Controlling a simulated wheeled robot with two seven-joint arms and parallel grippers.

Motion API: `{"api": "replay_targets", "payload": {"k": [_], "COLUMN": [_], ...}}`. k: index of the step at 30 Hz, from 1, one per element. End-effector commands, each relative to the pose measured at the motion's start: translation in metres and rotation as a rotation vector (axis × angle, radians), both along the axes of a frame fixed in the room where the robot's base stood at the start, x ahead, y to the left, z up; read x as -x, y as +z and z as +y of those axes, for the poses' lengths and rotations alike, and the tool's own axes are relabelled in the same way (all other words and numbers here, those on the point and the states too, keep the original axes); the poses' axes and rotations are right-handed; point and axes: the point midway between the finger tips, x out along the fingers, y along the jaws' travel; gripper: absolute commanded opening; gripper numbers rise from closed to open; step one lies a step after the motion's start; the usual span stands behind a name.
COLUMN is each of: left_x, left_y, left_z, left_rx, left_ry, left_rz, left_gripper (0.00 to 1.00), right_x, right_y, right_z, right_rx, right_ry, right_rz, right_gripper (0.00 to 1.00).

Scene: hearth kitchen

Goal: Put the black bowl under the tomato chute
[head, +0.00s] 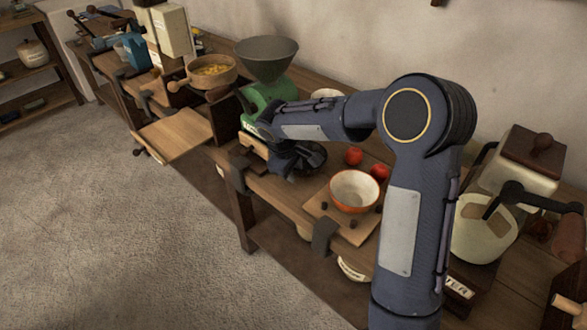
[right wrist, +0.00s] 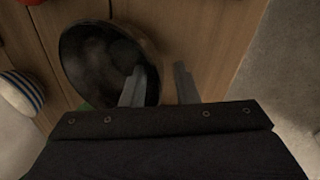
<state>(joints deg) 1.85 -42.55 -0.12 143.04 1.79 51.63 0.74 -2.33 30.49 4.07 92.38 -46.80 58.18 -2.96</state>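The black bowl (right wrist: 90,55) shows large in the right wrist view, on a wooden surface; in the head view the dark bowl (head: 316,157) is partly hidden behind my right gripper. My right gripper (right wrist: 159,70) is open at the bowl's rim. One finger is over the inside of the bowl and the other is outside it, with a gap between them. In the head view my right gripper (head: 290,165) is beside the green machine (head: 266,100) with a grey funnel. I cannot tell which part is the tomato chute. My left gripper is not in view.
An orange-rimmed cream bowl (head: 354,192) stands on a board, with red tomatoes (head: 354,155) behind it. A wooden pan (head: 212,76) is left of the funnel. A blue-striped bowl (right wrist: 20,92) shows in the wrist view. The floor (head: 90,220) at left is clear.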

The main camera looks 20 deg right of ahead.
Motion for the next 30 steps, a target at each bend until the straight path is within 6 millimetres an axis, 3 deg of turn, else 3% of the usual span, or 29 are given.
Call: {"api": "replay_targets", "payload": {"k": [11, 24, 30], "left_x": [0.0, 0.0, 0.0], "left_y": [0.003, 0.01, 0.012], "left_z": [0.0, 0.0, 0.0], "left_rx": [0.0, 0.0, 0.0], "left_ry": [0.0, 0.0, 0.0], "left_rz": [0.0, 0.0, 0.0], "left_gripper": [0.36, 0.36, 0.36], "right_x": [0.0, 0.017, 0.021], "right_y": [0.008, 0.09, 0.112], "right_z": [0.001, 0.025, 0.031], "right_rx": [0.0, -0.001, 0.0], "right_ry": [0.0, 0.001, 0.0], "right_rz": [-0.002, -0.004, -0.001], "right_gripper": [0.28, 0.28, 0.28]}}
